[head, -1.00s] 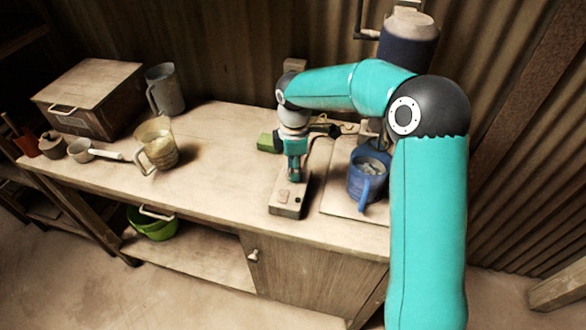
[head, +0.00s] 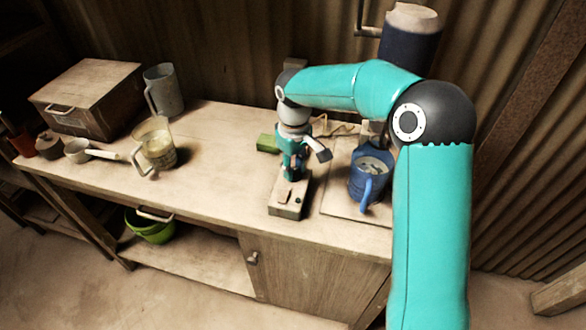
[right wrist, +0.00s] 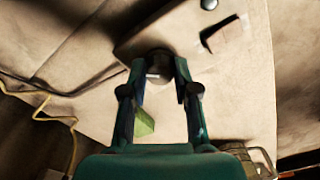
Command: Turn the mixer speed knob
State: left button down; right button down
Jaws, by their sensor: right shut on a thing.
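The mixer's control box (head: 285,210) sits near the front edge of the bench, with a switch on its top. My right gripper (head: 291,174) reaches down onto the far end of this box. In the right wrist view the dark round speed knob (right wrist: 158,62) stands on the box face (right wrist: 190,25) between my right fingertips (right wrist: 160,74). The gripper is shut on the knob, one finger on each side. In the head view the gripper hides the knob. My left gripper is not in view.
A blue jug (head: 368,182) stands on a board (head: 342,205) right of the box, close to my right arm. A green block (head: 267,143) lies behind the gripper. A clear jug (head: 155,143), a grey pitcher (head: 163,90) and a wooden box (head: 90,95) stand to the left.

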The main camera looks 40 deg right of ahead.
aim_at(294, 170)
jog(key=shift+m+b, duration=0.3)
jog(key=shift+m, duration=1.9)
jog(key=c, duration=0.9)
grip_release()
jog(key=shift+o, duration=0.2)
notch_tip(294, 170, up, 12)
